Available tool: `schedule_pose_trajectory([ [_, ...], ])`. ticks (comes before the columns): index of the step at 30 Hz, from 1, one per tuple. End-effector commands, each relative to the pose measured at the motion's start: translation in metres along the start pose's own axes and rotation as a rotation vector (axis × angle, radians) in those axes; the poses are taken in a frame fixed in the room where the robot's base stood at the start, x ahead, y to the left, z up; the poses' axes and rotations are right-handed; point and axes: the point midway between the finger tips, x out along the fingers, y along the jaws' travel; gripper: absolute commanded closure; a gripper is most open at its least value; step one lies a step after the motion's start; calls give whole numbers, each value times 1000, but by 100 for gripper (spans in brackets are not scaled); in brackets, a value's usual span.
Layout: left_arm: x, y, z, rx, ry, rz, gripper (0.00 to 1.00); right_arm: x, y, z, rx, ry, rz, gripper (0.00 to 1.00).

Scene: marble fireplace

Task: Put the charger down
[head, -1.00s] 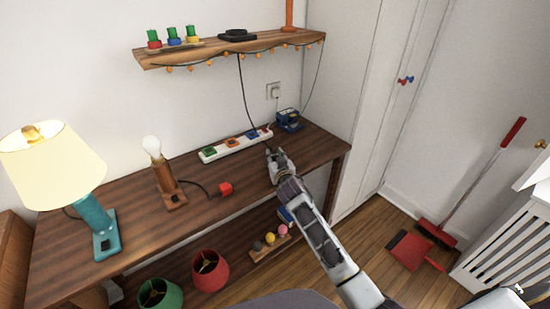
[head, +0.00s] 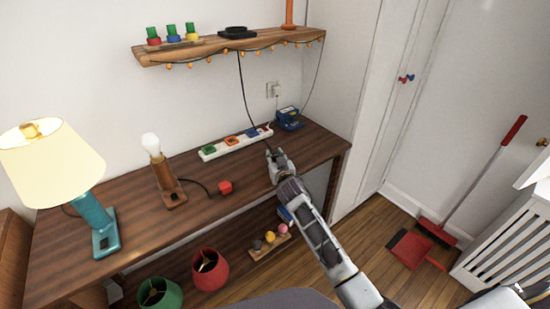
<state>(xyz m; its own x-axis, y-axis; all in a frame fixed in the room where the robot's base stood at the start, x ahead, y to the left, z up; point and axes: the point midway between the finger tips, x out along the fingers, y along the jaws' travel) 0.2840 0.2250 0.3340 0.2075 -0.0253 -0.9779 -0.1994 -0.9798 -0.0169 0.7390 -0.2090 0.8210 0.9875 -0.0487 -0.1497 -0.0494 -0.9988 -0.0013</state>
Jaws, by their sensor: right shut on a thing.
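A black cable (head: 243,90) hangs from the wall shelf and runs down to my right gripper (head: 271,154). My right gripper is low over the back right of the wooden desk (head: 130,205), just in front of the power strip (head: 211,153). It is shut on the charger at the cable's lower end. The charger is mostly hidden by the fingers and too small to make out. I cannot tell whether it touches the desk. The white strip has coloured sockets in green, orange and blue. My left gripper is not in view.
A blue box (head: 288,118) stands at the desk's back right, near a wall outlet (head: 273,90).

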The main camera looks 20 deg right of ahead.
Motion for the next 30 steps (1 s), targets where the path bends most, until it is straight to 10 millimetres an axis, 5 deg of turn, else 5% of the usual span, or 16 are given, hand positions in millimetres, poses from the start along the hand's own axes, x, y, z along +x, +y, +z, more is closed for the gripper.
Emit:
schedule_pose_trajectory([
  [6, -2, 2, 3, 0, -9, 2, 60, 0, 0, 1, 0, 0, 0, 96],
  [7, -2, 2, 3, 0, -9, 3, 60, 0, 0, 1, 0, 0, 0, 66],
  [12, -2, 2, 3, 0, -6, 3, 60, 0, 0, 1, 0, 0, 0, 47],
  [30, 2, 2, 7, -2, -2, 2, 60, 0, 0, -4, -1, 0, 0, 47],
])
